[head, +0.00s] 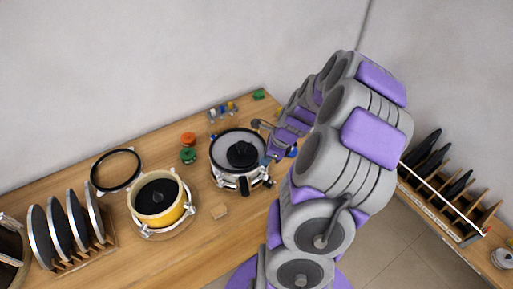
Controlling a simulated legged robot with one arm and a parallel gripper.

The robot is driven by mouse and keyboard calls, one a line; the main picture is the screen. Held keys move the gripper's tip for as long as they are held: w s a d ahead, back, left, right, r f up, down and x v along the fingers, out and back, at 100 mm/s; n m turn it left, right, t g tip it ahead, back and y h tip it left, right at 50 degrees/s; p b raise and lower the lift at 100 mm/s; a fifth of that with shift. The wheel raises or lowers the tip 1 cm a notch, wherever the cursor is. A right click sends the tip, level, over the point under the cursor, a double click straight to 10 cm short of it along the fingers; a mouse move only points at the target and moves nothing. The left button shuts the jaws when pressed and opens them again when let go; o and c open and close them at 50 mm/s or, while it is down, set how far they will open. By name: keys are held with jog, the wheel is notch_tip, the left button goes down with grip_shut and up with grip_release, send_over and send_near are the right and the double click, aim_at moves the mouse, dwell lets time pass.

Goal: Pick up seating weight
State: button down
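A round black piece with a raised knob (241,155), which looks like the seating weight, rests on the pale top of a drum with a metal rim (214,158). A yellow drum (172,216) to its left also has a dark round piece (158,195) in its top. My gripper (264,141) is at the right edge of the metal-rimmed drum, just right of the black piece and seemingly apart from it. Its fingers are small and partly hidden by my arm, so I cannot tell whether they are open or shut.
A rack of round pads (72,232) stands at left, with a black hoop (116,170) behind it. Another rack (440,190) is at right.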

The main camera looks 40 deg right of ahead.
jog(key=shift+s+a+r, duration=0.1)
jog(key=shift+s+r, duration=0.15)
jog(key=shift+r, duration=0.25)
jog(key=c, duration=1.8)
grip_release()
jog(key=shift+d, duration=0.25)
jog(key=shift+o, duration=0.9)
jog(key=o, duration=0.6)
jog(key=shift+a+r, duration=0.2)
jog(key=shift+a, duration=0.8)
jog(key=o, duration=0.3)
jog(key=shift+d, duration=0.2)
jog(key=o, duration=0.3)
jog(key=shift+d+f, duration=0.2)
jog(key=shift+d, duration=0.55)
jog(key=shift+o, duration=0.2)
jog(key=p+v, duration=0.2)
jog(key=v, duration=1.5)
jog(key=shift+a+r, duration=0.15)
jog(key=shift+a, duration=0.1)
